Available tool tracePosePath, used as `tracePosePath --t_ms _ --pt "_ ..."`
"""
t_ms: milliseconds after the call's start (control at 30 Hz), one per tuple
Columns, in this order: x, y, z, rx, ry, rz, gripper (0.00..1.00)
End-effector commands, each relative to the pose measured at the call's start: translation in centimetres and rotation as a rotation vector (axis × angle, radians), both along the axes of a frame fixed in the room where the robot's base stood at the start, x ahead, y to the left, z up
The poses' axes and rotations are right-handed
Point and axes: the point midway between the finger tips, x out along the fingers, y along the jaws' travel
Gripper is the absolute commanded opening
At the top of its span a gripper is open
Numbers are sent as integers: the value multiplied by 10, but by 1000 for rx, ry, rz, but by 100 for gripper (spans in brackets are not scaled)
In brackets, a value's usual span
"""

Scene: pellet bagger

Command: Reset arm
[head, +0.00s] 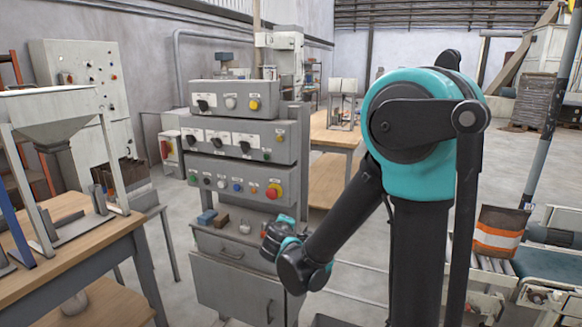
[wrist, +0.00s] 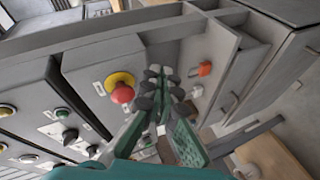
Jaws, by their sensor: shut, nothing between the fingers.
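My gripper (wrist: 161,78) shows in the wrist view, its teal fingers with dark pads shut together and nothing between them. It is in front of the control cabinet, just right of a red mushroom button (wrist: 122,90) on a yellow ring. I cannot tell whether the fingertips touch anything. In the head view my bent arm hangs in front of the cabinet, and its far end is low near the cabinet's shelf. The red button (head: 274,190) is also in the head view, above the arm's end. The fingers are not clear in that view.
The grey control cabinet (head: 240,245) has stacked panels with knobs and buttons. A wooden table (head: 60,265) with a hopper (head: 50,110) stands at left. An orange-striped bag (head: 498,235) stands on a conveyor at right. An orange-red switch (wrist: 205,68) is right of the fingers.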

Motion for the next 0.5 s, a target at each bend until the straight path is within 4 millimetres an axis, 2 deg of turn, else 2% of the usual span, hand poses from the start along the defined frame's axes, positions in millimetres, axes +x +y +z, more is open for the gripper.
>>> tracePosePath --t_ms 33,100,200,333,400,500 --pt "-7 -40 -7 51 56 -83 0" --pt "-23 -85 -21 131 139 -189 0" --pt "-54 -139 -43 255 258 -336 0" --pt "-107 -189 -71 429 405 -512 0" --pt "-138 -205 -86 530 480 -596 0" --pt "-179 -216 -103 665 574 -693 0"
